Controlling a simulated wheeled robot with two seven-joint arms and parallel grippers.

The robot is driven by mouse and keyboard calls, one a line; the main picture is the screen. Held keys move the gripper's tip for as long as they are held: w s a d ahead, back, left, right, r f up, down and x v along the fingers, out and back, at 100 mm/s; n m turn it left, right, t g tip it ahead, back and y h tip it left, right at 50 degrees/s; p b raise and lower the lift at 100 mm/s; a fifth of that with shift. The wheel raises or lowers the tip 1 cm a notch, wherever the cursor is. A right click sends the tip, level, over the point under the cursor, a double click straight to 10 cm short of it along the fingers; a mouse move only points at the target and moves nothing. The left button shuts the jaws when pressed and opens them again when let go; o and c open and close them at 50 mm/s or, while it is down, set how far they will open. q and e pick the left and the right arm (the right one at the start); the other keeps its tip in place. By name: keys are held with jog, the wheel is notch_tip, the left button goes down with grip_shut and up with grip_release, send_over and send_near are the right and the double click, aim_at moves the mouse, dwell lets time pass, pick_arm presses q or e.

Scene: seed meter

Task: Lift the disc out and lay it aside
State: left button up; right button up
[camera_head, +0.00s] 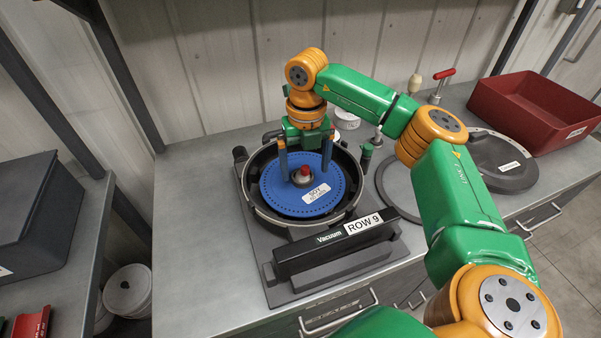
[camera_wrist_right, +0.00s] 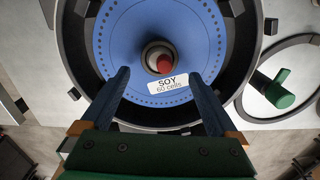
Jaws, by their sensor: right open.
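The blue disc (camera_head: 285,203) lies in the open round black housing (camera_head: 247,200) of the seed meter. Its label reads SOY, 60 cells, in the right wrist view (camera_wrist_right: 110,35). A red-tipped hub (camera_head: 303,172) stands at its centre, and it also shows in the wrist view (camera_wrist_right: 164,64). My right gripper (camera_head: 305,176) is open and points down over the disc. Its two fingers are on either side of the hub, apart from it. Whether the fingertips touch the disc is unclear. My left gripper is in neither view.
A black bar marked Vacuum, ROW 9 (camera_head: 335,245) runs along the housing's front. A dark round cover (camera_head: 497,158), a thin ring (camera_head: 386,192) and a red bin (camera_head: 530,105) are to the right. The bench left of the housing (camera_head: 195,230) is clear.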

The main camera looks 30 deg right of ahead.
aim_at(303, 169)
notch_tip(303, 169, down, 2)
jog(key=shift+w+d+f, duration=0.1)
jog(key=shift+f, duration=0.15)
jog(key=shift+w+f, duration=0.3)
jog(key=shift+w, duration=0.05)
jog(key=shift+s+r, duration=0.15)
jog(key=shift+s, duration=0.05)
jog(key=c, duration=0.9)
jog(key=shift+w, duration=0.1)
jog(key=c, duration=0.5)
